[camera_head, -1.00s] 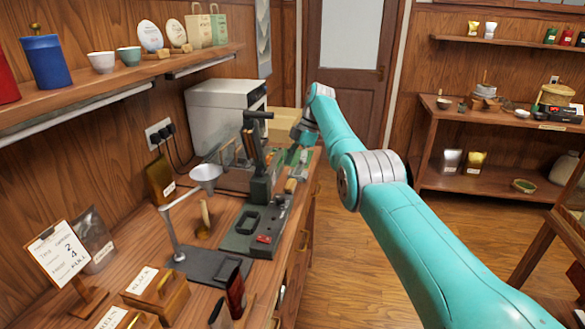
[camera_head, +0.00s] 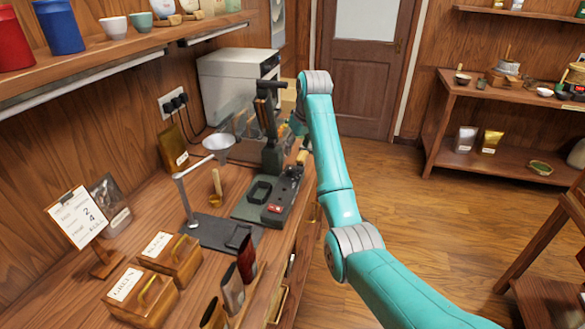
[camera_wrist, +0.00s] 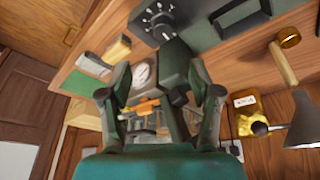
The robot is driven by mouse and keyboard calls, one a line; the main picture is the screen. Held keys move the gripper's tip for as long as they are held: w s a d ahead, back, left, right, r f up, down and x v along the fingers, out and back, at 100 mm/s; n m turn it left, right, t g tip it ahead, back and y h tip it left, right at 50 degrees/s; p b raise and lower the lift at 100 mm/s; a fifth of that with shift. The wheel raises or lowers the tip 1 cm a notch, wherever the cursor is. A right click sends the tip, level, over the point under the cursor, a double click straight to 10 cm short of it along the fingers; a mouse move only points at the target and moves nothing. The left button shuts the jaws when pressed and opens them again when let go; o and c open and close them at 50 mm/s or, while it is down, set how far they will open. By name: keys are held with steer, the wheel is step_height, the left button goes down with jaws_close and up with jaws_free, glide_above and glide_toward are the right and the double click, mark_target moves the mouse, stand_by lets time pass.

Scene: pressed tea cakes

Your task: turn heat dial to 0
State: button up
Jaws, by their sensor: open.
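The heat dial (camera_wrist: 158,20) is a dark round knob with pale marks around it, at the top of the wrist view. It sits on the dark press-like device (camera_wrist: 240,12), which also shows in the head view (camera_head: 250,210) with a red switch on its front. Which mark the dial points to is too small to read. My gripper (camera_wrist: 160,70) is open, with its two fingers spread and apart from the dial, which lies above them in the wrist view. A round pale gauge (camera_wrist: 143,73) shows between the fingers. In the head view my gripper is mostly hidden behind my arm.
Lidded wooden boxes (camera_head: 170,256) and a sign card (camera_head: 78,216) are nearer. A white appliance (camera_head: 232,80) stands at the back.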

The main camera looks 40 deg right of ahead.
mark_target(292, 169)
steer(key=f+m, duration=0.1)
steer(key=f, duration=0.2)
steer(key=w+f, duration=0.1)
steer(key=f, duration=0.2)
steer(key=w+f+m, duration=0.1)
steer(key=f, duration=0.2)
steer(key=shift+w+a+f+m+h, duration=0.15)
steer(key=shift+w+f+m+h, duration=0.05)
steer(key=shift+f+m+h, duration=0.15)
steer(key=c, duration=1.1)
